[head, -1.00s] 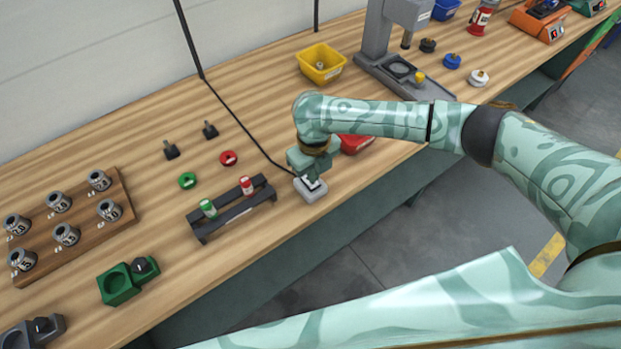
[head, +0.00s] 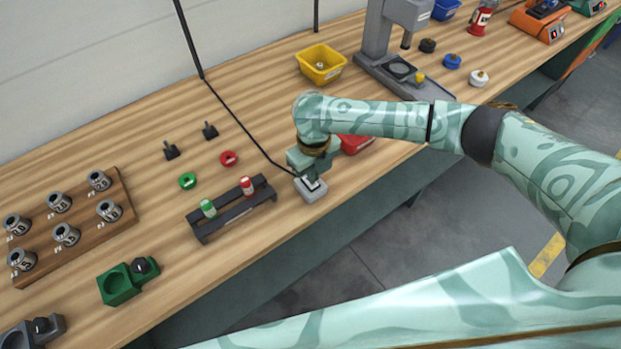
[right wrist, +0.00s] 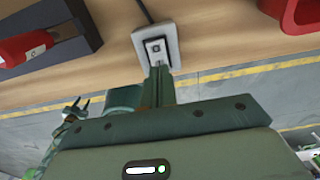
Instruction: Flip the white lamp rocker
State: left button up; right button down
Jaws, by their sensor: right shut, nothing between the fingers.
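The white lamp rocker (right wrist: 155,50) sits on a small light-grey switch box at the bench's front edge, with a black cable running from its back. The box (head: 312,194) also shows in the head view, just below my right gripper (head: 313,179). In the right wrist view my right gripper (right wrist: 158,72) is shut and empty, its fingertips at the near end of the rocker. I cannot tell whether they touch it. The fingers hide part of the rocker in the head view.
A dark rack (head: 233,213) with a green and a red-capped item stands left of the box. A red bin (head: 356,143) is close on the right, partly behind my arm. A yellow bin (head: 322,64) stands farther back.

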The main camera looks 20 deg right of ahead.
jog(key=shift+f+b, duration=0.6)
jog(key=shift+f, duration=0.35)
dwell(0.9)
jog(key=shift+s, duration=0.1)
notch_tip(320, 180, up, 7)
jog(key=p, duration=0.7)
jog(key=shift+r, duration=0.1)
